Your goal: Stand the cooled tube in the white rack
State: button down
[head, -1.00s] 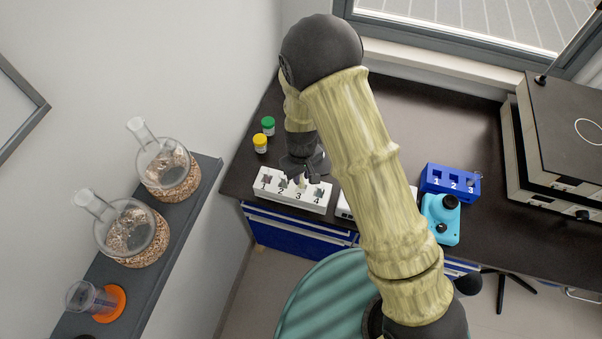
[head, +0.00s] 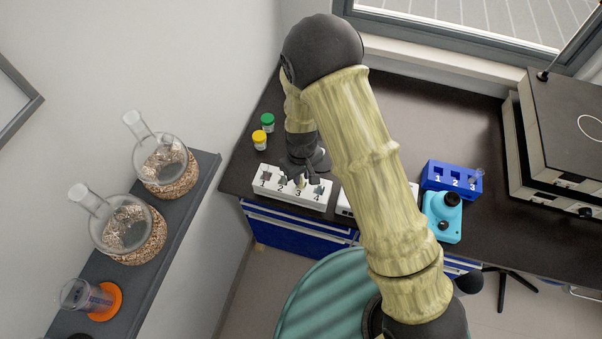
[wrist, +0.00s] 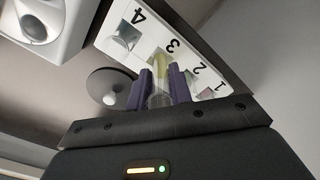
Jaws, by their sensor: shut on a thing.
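The white rack (head: 312,200) with slots numbered 1 to 4 stands near the bench's front edge; it also shows in the wrist view (wrist: 193,62). My gripper (head: 300,179) is over the rack. In the wrist view its purple fingers (wrist: 163,86) are shut on a clear tube (wrist: 159,98) with yellow contents. The tube's yellow end lines up with slot 3. I cannot tell how far it sits inside the slot, as the fingers and my arm hide part of it.
A blue rack (head: 428,181) numbered 1 to 3 and a turquoise device (head: 437,228) stand to the right. Green-capped (head: 268,121) and yellow-capped (head: 259,138) jars stand behind the white rack. A white device (head: 345,204), partly behind my arm, is close at its right.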

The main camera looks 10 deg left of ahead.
jog(key=shift+f+b, duration=1)
jog(key=shift+f, duration=0.55)
jog(key=c, duration=1.2)
grip_release()
jog(key=shift+w, duration=0.1)
jog(key=shift+o, duration=0.2)
jog(key=shift+r+p, duration=0.5)
jog(key=shift+r, duration=0.1)
jog(key=shift+r+p, duration=2.15)
jog(key=shift+r, duration=0.75)
